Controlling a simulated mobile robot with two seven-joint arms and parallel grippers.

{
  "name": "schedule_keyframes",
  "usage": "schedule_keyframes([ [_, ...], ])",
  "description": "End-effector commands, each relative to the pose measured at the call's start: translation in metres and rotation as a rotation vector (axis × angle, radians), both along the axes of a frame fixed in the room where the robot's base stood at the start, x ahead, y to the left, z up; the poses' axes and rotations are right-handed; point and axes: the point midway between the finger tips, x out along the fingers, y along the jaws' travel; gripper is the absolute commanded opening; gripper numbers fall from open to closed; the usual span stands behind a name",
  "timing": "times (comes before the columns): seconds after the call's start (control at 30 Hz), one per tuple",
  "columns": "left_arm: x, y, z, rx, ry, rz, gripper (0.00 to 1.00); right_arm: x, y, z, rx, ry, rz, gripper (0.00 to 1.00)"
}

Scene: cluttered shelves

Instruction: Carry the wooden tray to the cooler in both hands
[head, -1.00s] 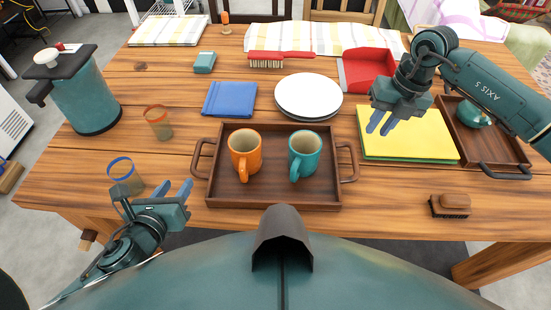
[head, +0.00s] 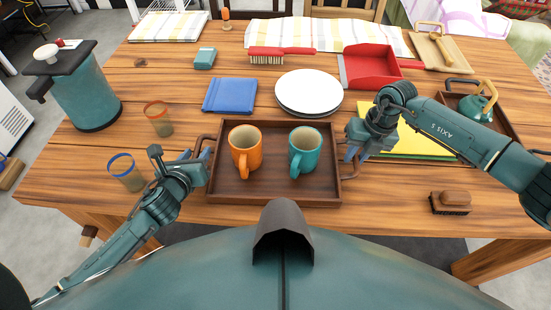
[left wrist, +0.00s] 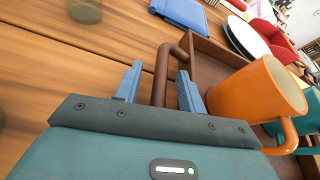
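The wooden tray (head: 275,197) lies flat on the table in front of me. An orange mug (head: 246,158) and a teal mug (head: 304,160) stand upright in it. My left gripper (head: 203,160) is at its left handle. In the left wrist view, the open fingers of the left gripper (left wrist: 160,86) stand on either side of the dark handle (left wrist: 161,75), with gaps showing. My right gripper (head: 354,158) is at the tray's right handle; its fingers are partly hidden and their opening is unclear. I cannot make out a cooler for certain.
Two glasses (head: 125,172) (head: 158,119) stand left of the tray, near my left arm. A brush (head: 451,202) lies at front right. A second tray (head: 505,122) with a teapot (head: 476,107) is under my right arm's far side. Plates (head: 309,93) and a blue cloth (head: 230,95) lie behind.

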Motion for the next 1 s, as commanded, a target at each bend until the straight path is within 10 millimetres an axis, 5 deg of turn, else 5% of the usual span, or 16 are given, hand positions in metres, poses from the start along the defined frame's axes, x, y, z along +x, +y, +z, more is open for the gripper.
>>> schedule_keyframes([
  [0.43,0.0073,-0.0011,-0.003,0.0,0.0,-0.001,0.39,-0.0004,0.002,-0.0084,0.0,0.0,0.0,0.2],
  [0.7,0.0072,-0.001,-0.003,0.0,0.0,-0.001,0.17,-0.0003,0.0018,-0.008,0.0,0.0,0.0,0.0],
  [0.9,0.007,-0.001,-0.003,0.0,0.0,-0.001,0.0,-0.0001,0.0018,-0.0078,0.0,0.0,0.0,0.0],
  [1.0,0.007,-0.001,-0.003,0.0,0.0,-0.001,0.0,-0.0001,0.0017,-0.0077,0.0,0.0,0.0,0.0],
])
